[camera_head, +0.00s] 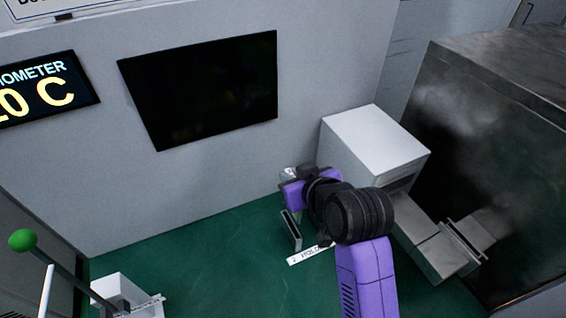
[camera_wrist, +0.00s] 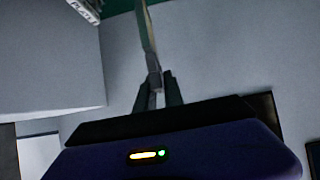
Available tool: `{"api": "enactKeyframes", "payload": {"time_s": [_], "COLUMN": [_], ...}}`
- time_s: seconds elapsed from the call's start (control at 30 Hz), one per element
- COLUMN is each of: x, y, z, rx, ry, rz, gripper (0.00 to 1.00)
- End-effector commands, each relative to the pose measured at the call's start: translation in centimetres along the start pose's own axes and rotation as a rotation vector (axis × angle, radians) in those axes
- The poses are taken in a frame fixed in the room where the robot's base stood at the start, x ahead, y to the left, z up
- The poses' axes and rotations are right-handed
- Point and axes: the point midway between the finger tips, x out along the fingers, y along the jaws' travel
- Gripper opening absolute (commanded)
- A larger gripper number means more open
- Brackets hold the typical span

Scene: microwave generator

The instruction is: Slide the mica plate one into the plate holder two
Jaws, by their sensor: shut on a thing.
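In the wrist view, my gripper (camera_wrist: 157,88) is shut on a thin grey plate (camera_wrist: 147,35), seen nearly edge-on and reaching away from the fingers. I take it to be mica plate one; no number on it is readable. In the head view, my gripper is mostly hidden by the purple and black wrist, so the held plate cannot be made out clearly. A narrow grey upright frame (camera_head: 291,230), apparently a plate holder, stands on the green surface just below my wrist. A white label (camera_head: 309,255) reading "HOLD" lies beside it, partly covered by my arm; its number is unclear.
A white box (camera_head: 375,140) stands against the wall, with a grey tray-like part (camera_head: 440,250) in front. A dark glass cabinet (camera_head: 490,140) is at the right. A green-knobbed lever (camera_head: 22,240) and small white block (camera_head: 125,293) are at left. The green surface between is clear.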

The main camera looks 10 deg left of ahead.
Motion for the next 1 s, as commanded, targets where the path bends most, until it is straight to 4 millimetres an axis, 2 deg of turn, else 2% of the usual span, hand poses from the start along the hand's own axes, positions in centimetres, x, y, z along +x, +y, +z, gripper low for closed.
{"api": "enactKeyframes", "payload": {"time_s": [0.47, 1.0], "x": [0.0, 2.3], "y": [0.0, 0.0], "z": [0.2, 3.7], "rx": [0.001, 0.001], "ry": [0.001, -0.001], "rz": [0.001, 0.000], "gripper": [0.00, 0.00]}}
